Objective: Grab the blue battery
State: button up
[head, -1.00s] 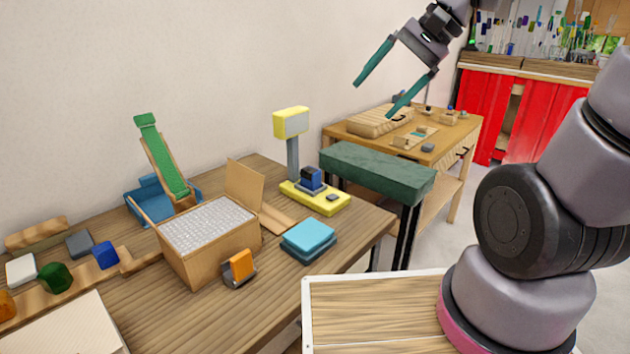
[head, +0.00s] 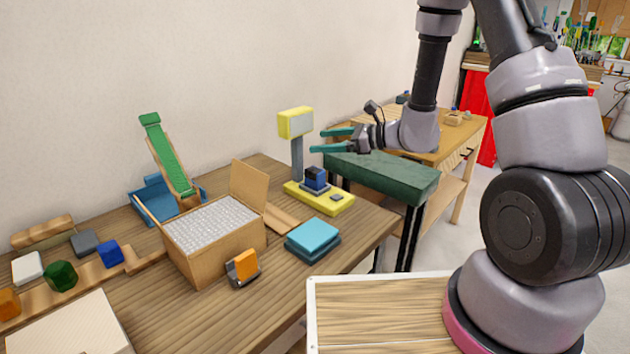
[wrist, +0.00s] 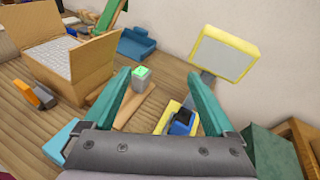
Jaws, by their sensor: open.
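A dark blue block (head: 316,177), which looks like the blue battery, sits on the yellow base (head: 335,205) of a stand with a grey post and yellow-framed head (head: 296,123). The block also shows in the wrist view (wrist: 181,122), low between the fingers and nearer the right one. My gripper (head: 320,141) is open and empty, its teal fingers pointing left beside the post, above the block. In the wrist view, my gripper (wrist: 160,77) has the stand's head beyond its right fingertip. The block's lower part is partly hidden there.
A cardboard box (head: 205,260) with an open flap stands left of the stand. Light blue pads (head: 313,236) lie in front. A small green-topped object (wrist: 142,77) shows between the fingers. A blue cube (head: 110,253) is far left. A green bench (head: 385,175) stands right.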

aim_at(321, 179)
jog(key=w+d+f+m+t+h, duration=0.1)
jog(key=f+m, duration=0.1)
jog(key=f, duration=0.2)
jog(key=w+d+f+m+t+h, duration=0.1)
jog(key=w+d+f+m+t, duration=0.1)
jog(key=f, duration=0.3)
jog(key=w+d+f+m+t+h, duration=0.1)
jog(key=f+m, duration=0.1)
jog(key=f, duration=0.3)
jog(key=shift+w+d+f+h, duration=0.15)
jog(key=shift+d+h, duration=0.05)
jog(key=shift+h, duration=0.2)
jog(key=x, duration=0.4)
jog(key=shift+w+a+f, duration=0.1)
jog(key=shift+w+a, duration=0.1)
jog(key=shift+w, duration=0.1)
jog(key=shift+w+x, duration=0.2)
jog(key=shift+x, duration=2.7)
jog(key=shift+d, duration=0.15)
grip_shut()
